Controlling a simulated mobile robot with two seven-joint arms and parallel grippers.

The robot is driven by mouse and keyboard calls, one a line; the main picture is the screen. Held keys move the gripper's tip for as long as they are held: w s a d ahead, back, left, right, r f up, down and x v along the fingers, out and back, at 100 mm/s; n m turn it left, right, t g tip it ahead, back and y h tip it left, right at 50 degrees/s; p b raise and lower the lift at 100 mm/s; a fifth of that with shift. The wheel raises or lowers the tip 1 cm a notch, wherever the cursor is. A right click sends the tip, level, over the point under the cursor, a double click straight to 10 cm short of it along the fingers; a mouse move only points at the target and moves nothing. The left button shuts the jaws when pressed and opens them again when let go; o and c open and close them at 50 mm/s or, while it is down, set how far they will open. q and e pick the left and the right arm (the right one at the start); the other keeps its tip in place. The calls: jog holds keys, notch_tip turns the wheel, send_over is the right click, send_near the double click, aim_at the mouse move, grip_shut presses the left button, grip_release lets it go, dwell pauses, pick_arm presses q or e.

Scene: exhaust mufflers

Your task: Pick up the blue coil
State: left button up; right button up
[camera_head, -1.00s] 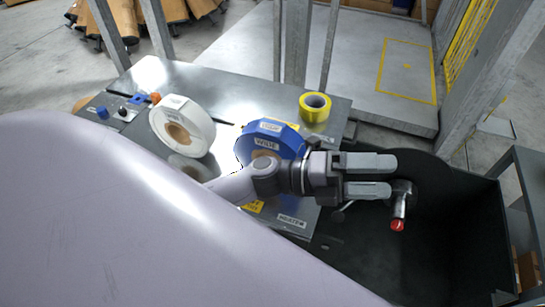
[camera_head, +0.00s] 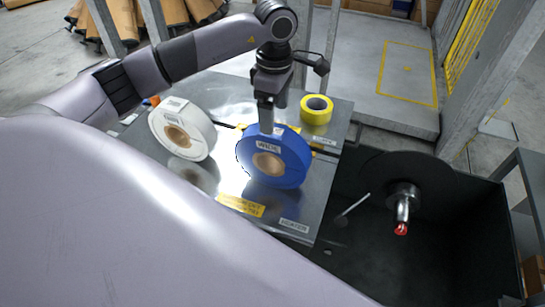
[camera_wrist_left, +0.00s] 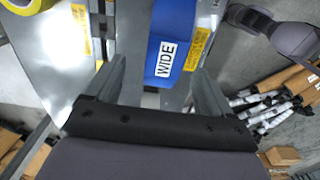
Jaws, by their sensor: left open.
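The blue coil (camera_head: 298,152) stands on the metal table, its round face with a cardboard core turned to the front. A white label reading WIDE is on it. In the left wrist view the coil's rim (camera_wrist_left: 172,42) lies ahead, between the lines of the two fingers. My left gripper (camera_head: 266,118) points down at the coil's upper rim, its fingers overlapping the rim in the head view. The fingers are apart (camera_wrist_left: 160,68) in the left wrist view. I cannot tell whether they touch the coil. My right gripper is not in view.
A white coil (camera_head: 198,122) stands left of the blue one, and a yellow tape roll (camera_head: 317,103) sits at the back right of the table (camera_head: 230,92). A dark bin (camera_head: 455,245) and a spindle with a red tip (camera_head: 402,210) are at the right.

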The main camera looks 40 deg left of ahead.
pick_arm(q)
jog(key=f, duration=0.2)
jog(key=f+p, duration=0.1)
jog(key=f, duration=0.3)
jog(key=shift+s+f, duration=0.3)
jog(key=shift+s, duration=0.1)
jog(key=shift+r, duration=0.1)
jog(key=c, duration=1.2)
